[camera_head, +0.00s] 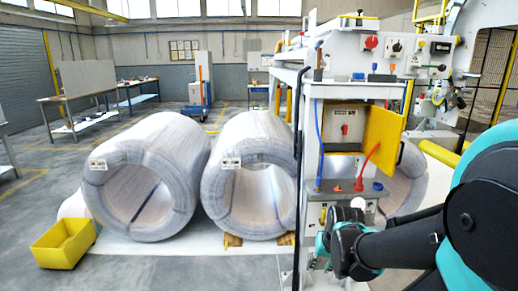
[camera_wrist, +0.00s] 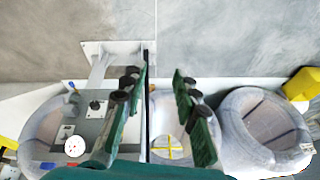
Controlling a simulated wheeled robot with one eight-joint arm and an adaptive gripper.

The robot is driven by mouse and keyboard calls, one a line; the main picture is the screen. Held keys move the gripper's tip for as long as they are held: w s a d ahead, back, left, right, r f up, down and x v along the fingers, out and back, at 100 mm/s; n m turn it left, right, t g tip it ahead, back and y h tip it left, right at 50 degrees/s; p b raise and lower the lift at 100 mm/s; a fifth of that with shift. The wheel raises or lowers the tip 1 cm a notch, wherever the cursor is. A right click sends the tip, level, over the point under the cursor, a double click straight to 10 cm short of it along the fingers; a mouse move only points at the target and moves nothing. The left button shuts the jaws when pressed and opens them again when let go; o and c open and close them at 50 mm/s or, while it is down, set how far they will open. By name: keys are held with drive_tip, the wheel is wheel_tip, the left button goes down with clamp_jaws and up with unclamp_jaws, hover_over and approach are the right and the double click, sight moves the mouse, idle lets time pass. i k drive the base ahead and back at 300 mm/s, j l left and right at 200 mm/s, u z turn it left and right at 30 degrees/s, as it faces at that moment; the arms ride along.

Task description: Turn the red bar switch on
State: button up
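Inside the yellow-framed opening is a grey box with a small red part (camera_head: 345,129). I cannot tell for certain which of these is the red bar switch, or its position. My gripper (camera_wrist: 160,80) is open and empty in the wrist view, its green fingers well apart. In the head view it is at the lower front of the machine, below the red bar and apart from it, partly hidden by my dark wrist.
Large wrapped coils (camera_head: 150,175) (camera_head: 250,175) stand left of the machine, with a yellow bin (camera_head: 64,243) beside them. A red knob (camera_head: 371,42) sits on the upper panel. A blue cap (camera_head: 377,186) is beside the red bar. The floor at far left is open.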

sight(344, 128)
drive_tip(key=i+l+u, duration=0.35)
drive_tip(key=l, duration=0.95)
drive_tip(key=i+l+u, duration=0.15)
drive_tip(key=l+u, duration=0.2)
drive_tip(key=l, duration=1)
drive_tip(key=l+u, duration=0.4)
drive_tip(key=l, duration=1)
drive_tip(key=k+j+u, duration=0.1)
drive_tip(key=k, duration=0.3)
drive_tip(key=k+j+u, duration=0.1)
drive_tip(key=k, duration=0.3)
